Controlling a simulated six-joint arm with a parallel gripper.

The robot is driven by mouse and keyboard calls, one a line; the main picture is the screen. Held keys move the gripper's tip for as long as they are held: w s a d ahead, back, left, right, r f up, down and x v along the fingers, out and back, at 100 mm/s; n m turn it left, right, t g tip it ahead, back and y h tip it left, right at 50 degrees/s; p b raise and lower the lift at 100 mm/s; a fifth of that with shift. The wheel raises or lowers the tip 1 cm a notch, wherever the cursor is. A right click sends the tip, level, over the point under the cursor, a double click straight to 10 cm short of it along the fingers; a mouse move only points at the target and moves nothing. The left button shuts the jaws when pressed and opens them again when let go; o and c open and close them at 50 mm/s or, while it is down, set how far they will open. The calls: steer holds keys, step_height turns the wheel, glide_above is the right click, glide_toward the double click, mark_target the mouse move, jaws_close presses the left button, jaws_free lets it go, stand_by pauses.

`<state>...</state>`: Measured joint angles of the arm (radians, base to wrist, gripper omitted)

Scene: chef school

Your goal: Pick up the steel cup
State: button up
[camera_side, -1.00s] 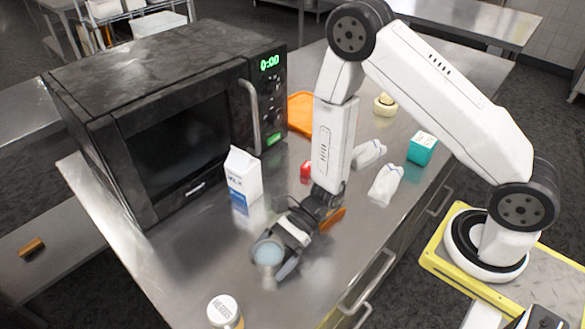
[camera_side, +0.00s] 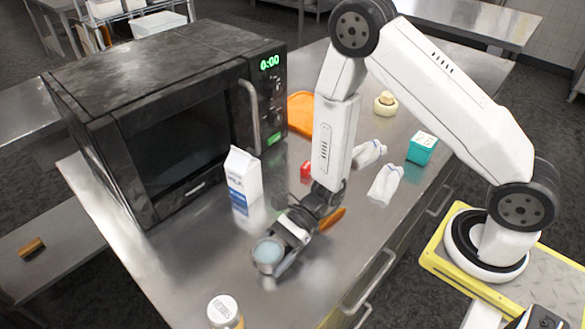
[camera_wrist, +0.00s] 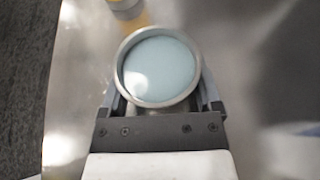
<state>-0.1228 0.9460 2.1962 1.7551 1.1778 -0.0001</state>
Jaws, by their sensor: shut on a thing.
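The steel cup (camera_side: 268,254) is round with a metal rim and a pale blue inside. It is near the front end of the steel counter in the side view. My gripper (camera_side: 281,253) is shut on the cup, with one finger on each side of it. The wrist view shows the cup (camera_wrist: 159,68) upright between the fingers of my gripper (camera_wrist: 159,96), its rim facing the camera. I cannot tell from these frames whether the cup's base touches the counter.
A white-lidded jar (camera_side: 224,312) stands in front of the cup. A milk carton (camera_side: 243,178) and the black microwave (camera_side: 170,110) are behind and left. An orange carrot-like item (camera_side: 333,218) lies right of the wrist.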

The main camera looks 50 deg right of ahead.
mark_target(270, 248)
steer(key=shift+r, duration=4.7)
